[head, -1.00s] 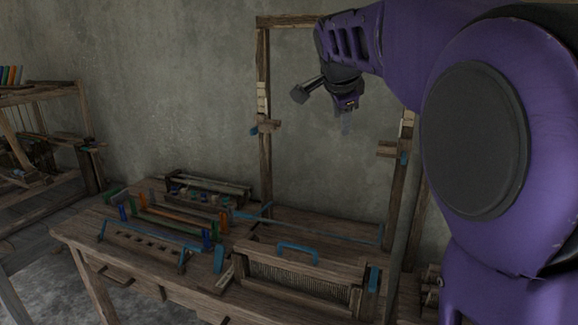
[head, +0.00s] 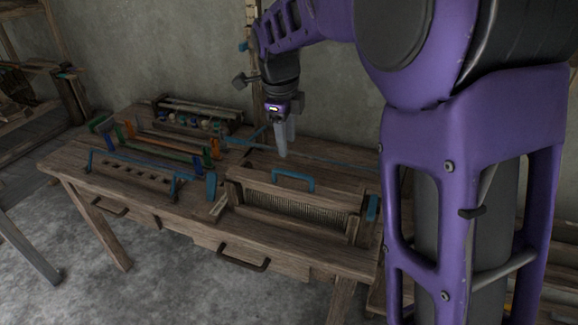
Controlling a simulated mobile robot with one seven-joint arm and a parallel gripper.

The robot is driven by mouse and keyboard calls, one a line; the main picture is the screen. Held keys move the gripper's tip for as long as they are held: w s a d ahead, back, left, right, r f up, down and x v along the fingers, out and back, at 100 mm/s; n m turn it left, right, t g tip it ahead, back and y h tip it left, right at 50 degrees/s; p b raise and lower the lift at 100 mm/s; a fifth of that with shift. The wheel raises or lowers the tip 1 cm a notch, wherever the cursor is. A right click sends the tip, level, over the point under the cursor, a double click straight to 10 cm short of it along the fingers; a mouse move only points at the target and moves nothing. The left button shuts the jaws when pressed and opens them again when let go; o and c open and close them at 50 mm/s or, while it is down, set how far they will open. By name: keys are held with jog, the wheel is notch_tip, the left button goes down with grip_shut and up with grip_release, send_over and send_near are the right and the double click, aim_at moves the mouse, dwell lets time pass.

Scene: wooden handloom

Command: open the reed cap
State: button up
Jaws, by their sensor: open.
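The reed frame (head: 270,222) stands on the right part of the wooden table, with its fine reed (head: 310,212) showing in front. The reed cap (head: 262,185) is the wooden bar along its top, with a blue handle (head: 294,175) on it. The cap sits down on the frame. My gripper (head: 285,147) points down above and behind the blue handle, apart from it in the picture. Its fingers are pale and seen nearly edge-on, with nothing between them that I can see.
Racks with blue (head: 150,170), green and orange parts stand on the left of the table (head: 75,163). A blue upright piece (head: 373,208) stands at the frame's right end. Drawers with dark handles (head: 243,258) face the front. Grey floor lies open before the table.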

aim_at(289, 173)
jog(key=f, duration=0.3)
jog(key=w+f, duration=0.1)
jog(key=f, duration=0.5)
jog(key=shift+w+d+b, duration=0.35)
jog(key=shift+w, duration=0.05)
grip_shut()
dwell(0.8)
